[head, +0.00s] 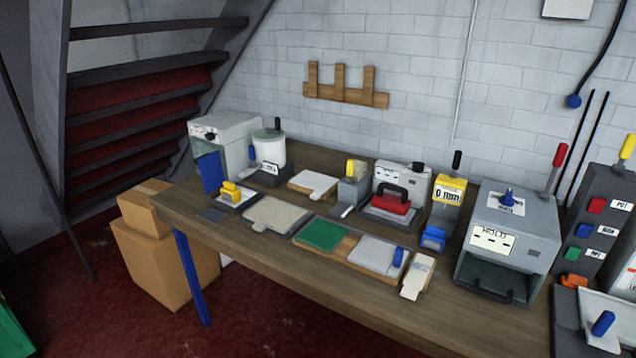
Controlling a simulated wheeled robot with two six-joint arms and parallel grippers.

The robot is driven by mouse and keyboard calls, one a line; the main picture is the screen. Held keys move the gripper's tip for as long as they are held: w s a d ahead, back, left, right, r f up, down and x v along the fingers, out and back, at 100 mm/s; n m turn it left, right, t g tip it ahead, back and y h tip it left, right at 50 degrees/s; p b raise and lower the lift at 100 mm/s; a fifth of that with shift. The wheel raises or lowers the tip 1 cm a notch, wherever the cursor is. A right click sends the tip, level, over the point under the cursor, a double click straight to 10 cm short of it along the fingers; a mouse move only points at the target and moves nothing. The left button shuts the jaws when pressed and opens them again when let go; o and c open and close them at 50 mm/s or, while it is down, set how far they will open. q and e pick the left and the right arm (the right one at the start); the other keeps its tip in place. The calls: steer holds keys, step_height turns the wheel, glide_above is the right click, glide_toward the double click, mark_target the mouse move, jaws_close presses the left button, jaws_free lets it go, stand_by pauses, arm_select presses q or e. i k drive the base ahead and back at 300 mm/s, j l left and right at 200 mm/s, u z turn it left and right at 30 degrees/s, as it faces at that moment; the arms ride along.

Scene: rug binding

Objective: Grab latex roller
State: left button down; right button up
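Neither of my grippers is in the head view. I cannot tell for sure which tool is the latex roller. A grey pot with an upright yellow handle (350,170) stands mid-table, with a small white piece (343,211) at its foot. A short blue cylinder (398,257) stands at the right end of a light grey pad. A pale, flat-ended tool (415,278) lies just right of that pad, near the table's front edge. A white drum-shaped container (269,150) stands at the back left, with a blue part on its left side.
The wooden table (300,270) carries a green pad (324,235), a red-topped press (391,203), a yellow-topped unit (448,195) and a large grey machine (507,235). Cardboard boxes (165,262) stand at its left end, beside stairs. The front strip of tabletop is clear.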

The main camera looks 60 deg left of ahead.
mark_target(229, 192)
steer(key=u, duration=2.8)
steer(key=j+z, duration=0.15)
steer(key=z, duration=0.3)
steer(key=i+j+z, duration=0.1)
steer(key=z, duration=0.3)
steer(key=j+z, duration=0.35)
steer(key=j, duration=0.45)
steer(key=j+z, duration=0.35)
steer(key=j, duration=0.45)
